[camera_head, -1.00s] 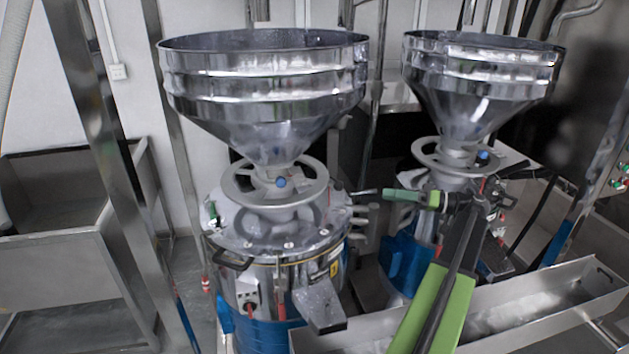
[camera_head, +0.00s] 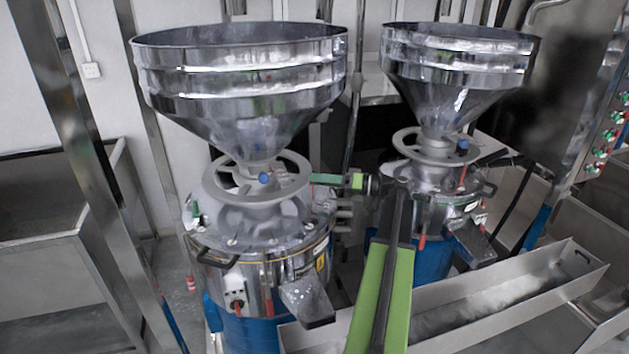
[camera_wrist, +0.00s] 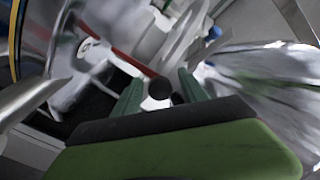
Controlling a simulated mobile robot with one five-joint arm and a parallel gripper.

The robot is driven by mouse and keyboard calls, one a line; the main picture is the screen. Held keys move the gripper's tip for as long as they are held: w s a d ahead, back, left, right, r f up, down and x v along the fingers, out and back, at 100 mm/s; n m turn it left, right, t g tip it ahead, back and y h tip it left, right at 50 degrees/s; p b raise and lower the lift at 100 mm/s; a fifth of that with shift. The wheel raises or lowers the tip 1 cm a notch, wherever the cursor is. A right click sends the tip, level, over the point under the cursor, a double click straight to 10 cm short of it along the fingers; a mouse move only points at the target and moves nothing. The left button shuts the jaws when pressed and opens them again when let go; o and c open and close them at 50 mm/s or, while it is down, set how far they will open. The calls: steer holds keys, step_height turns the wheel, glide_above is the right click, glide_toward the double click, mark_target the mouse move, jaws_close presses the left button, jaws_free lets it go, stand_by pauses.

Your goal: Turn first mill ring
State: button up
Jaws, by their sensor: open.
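The first mill's ring (camera_head: 226,197) is a grey spoked handwheel below the left hopper, with a blue knob (camera_head: 265,177) on it. My gripper (camera_head: 318,179) has green fingers pointing left. Its tips are at the ring's right edge in the head view; whether they touch it is unclear. In the wrist view my gripper (camera_wrist: 160,86) is open, its two green fingers apart. A dark round thing (camera_wrist: 160,89) shows between them, and I cannot tell whether it is in their grasp. A pale curved part, perhaps the ring (camera_wrist: 183,38), lies beyond the tips.
The left steel hopper (camera_head: 240,85) stands above the ring. A second mill with its own ring (camera_head: 408,151) and hopper (camera_head: 455,75) is at the right. A long steel trough (camera_head: 555,300) crosses the lower right. A steel post (camera_head: 75,130) stands at the left.

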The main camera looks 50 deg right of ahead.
steer(key=shift+w+a, duration=0.35)
steer(key=shift+w, duration=0.25)
jaws_close()
steer(key=shift+a, duration=0.1)
